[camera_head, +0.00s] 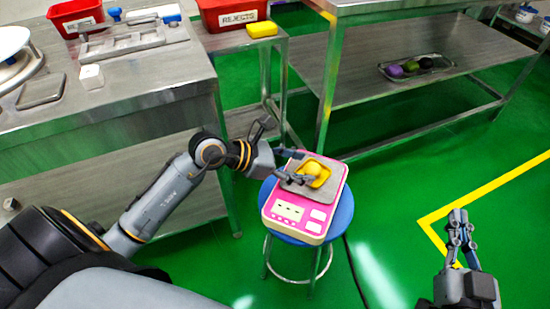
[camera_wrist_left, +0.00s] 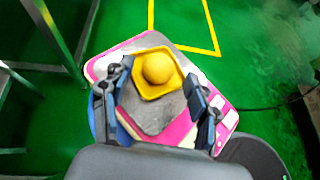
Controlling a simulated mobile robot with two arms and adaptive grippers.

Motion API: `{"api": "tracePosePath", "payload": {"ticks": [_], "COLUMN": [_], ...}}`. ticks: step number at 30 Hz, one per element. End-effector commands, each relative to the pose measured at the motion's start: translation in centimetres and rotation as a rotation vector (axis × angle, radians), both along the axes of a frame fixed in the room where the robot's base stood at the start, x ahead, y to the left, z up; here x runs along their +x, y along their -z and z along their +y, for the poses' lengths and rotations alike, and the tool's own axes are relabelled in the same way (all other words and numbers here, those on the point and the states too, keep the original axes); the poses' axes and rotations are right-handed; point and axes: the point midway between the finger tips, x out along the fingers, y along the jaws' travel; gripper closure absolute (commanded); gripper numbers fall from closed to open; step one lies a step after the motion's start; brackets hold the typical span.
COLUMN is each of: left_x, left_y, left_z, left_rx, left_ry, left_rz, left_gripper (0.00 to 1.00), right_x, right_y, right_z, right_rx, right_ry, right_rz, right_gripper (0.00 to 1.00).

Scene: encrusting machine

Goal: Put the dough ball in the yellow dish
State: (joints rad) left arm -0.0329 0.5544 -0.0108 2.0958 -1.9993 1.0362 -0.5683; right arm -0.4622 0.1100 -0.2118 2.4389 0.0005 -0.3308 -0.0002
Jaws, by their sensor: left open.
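The round yellow-orange dough ball (camera_wrist_left: 158,69) rests inside the small yellow dish (camera_wrist_left: 147,92). The dish also shows in the head view (camera_head: 324,180), with the ball (camera_head: 313,169) in it. The dish stands on the grey plate of a pink and white scale (camera_head: 293,213), which sits on a blue stool (camera_head: 340,218). My left gripper (camera_head: 294,167) is open just over the scale plate. In the left wrist view its two fingers (camera_wrist_left: 158,100) stand apart to either side of the dish and hold nothing. My right gripper (camera_head: 460,214) is at the lower right, fingertips together, empty.
A steel table (camera_head: 140,85) at the left holds trays and a red bin (camera_head: 77,14). A red REJECTS bin (camera_head: 228,14) and a yellow block (camera_head: 262,29) stand behind. A steel shelf (camera_head: 352,95) is at the back right.

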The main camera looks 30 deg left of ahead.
Motion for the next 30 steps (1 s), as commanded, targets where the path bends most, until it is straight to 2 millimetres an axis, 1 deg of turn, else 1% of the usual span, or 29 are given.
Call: {"api": "tracePosePath", "payload": {"ticks": [1, 6, 12, 16, 17, 19, 20, 21, 22, 23, 24, 26, 27, 29, 30], "left_x": [-0.8, -3.1, -5.0, -5.6, -5.7, -5.9, -6.0, -6.1, -6.2, -6.2, -6.2, -5.9, -5.6, -4.9, -4.5], "left_y": [-0.7, -2.5, -4.0, -4.6, -4.9, -6.0, -6.8, -8.2, -9.5, -10.9, -12.9, -15.4, -16.5, -16.9, -16.5], "left_z": [0.9, 3.3, 5.4, 5.7, 5.3, 3.9, 2.9, 1.5, 0.6, -0.2, -0.9, -0.8, -0.2, 1.1, 1.9], "left_rx": [0.005, 0.004, 0.002, -0.017, -0.041, -0.157, -0.237, -0.372, -0.494, -0.629, -0.828, -1.142, -1.350, -1.651, -1.840], "left_ry": [0.000, 0.000, 0.000, 0.000, -0.001, -0.010, -0.020, -0.036, -0.056, -0.080, -0.120, -0.200, -0.261, -0.368, -0.447], "left_rz": [0.002, 0.003, 0.003, 0.000, 0.000, 0.000, 0.001, 0.009, 0.020, 0.039, 0.073, 0.150, 0.217, 0.343, 0.440], "left_gripper": [0.40, 0.40, 0.40, 0.40, 0.40, 0.40, 0.40, 0.40, 0.40, 0.40, 0.40, 0.40, 0.40, 0.40, 0.40], "right_x": [-0.1, -0.4, -1.0, -1.2, -1.2, -1.3, -1.3, -1.3, -1.3, -1.3, -1.3, -1.3, -1.3, -1.3, -1.3], "right_y": [0.6, 3.2, 5.2, 5.8, 5.9, 6.0, 6.0, 6.0, 6.0, 6.0, 6.0, 6.0, 6.0, 6.0, 6.0], "right_z": [-0.2, -0.7, -1.1, -1.2, -1.2, -1.3, -1.3, -1.3, -1.3, -1.3, -1.3, -1.3, -1.3, -1.3, -1.3], "right_rx": [-0.012, -0.048, -0.074, -0.082, -0.083, -0.084, -0.084, -0.084, -0.084, -0.084, -0.084, -0.084, -0.084, -0.084, -0.084], "right_ry": [0.003, 0.012, 0.020, 0.022, 0.022, 0.022, 0.022, 0.022, 0.022, 0.022, 0.022, 0.022, 0.022, 0.022, 0.022], "right_rz": [0.045, 0.184, 0.290, 0.322, 0.325, 0.329, 0.330, 0.330, 0.330, 0.330, 0.329, 0.329, 0.329, 0.329, 0.329], "right_gripper": [1.00, 1.00, 1.00, 1.00, 1.00, 1.00, 1.00, 1.00, 1.00, 1.00, 1.00, 1.00, 1.00, 1.00, 1.00]}}
